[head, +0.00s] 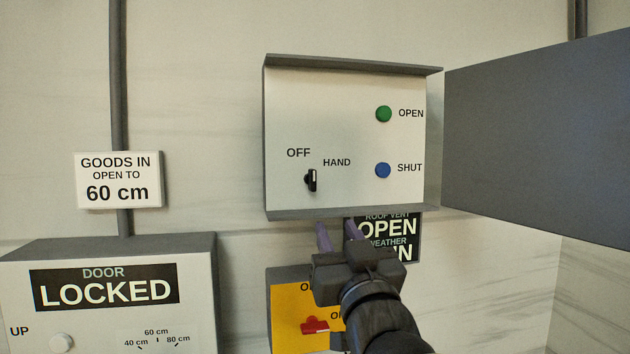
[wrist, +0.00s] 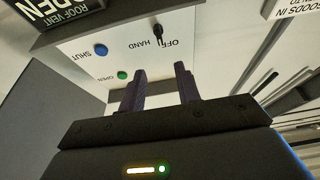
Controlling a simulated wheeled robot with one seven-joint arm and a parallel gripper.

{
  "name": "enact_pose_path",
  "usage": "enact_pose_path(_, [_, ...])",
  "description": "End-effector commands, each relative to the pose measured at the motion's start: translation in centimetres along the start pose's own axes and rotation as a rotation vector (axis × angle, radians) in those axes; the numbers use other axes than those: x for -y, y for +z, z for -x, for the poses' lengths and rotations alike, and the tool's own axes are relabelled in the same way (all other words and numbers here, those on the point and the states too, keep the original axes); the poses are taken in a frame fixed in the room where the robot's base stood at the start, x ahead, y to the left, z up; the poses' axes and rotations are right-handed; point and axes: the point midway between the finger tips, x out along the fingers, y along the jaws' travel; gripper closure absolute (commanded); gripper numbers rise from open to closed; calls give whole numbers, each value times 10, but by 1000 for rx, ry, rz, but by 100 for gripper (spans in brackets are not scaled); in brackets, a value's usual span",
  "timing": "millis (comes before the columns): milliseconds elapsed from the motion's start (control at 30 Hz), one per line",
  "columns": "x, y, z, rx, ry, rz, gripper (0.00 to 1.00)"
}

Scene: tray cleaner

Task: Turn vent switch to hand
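The vent switch (head: 311,181) is a small black knob with a white mark, low on the left of a white panel (head: 335,120). The labels OFF and HAND sit above it. The knob stands roughly upright; I cannot tell clearly which label it points to. It also shows in the wrist view (wrist: 157,34), beyond my fingers. My gripper (head: 337,228) is just below the panel's lower edge, apart from the knob. In the wrist view my gripper (wrist: 160,75) has its two dark fingers spread with nothing between them.
A green OPEN button (head: 383,114) and a blue SHUT button (head: 382,170) are on the panel's right. A grey door (head: 540,140) stands open at right. A roof vent sign (head: 408,225) and a yellow box with a red switch (head: 315,326) lie below, partly behind my arm.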

Motion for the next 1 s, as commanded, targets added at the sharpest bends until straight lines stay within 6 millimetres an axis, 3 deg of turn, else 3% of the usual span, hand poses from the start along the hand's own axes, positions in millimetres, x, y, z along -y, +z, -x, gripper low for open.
enact_pose_path(800, [0,-3,-131,3,1,1,67])
enact_pose_path(1000, [1,-2,-155,3,-1,1,67])
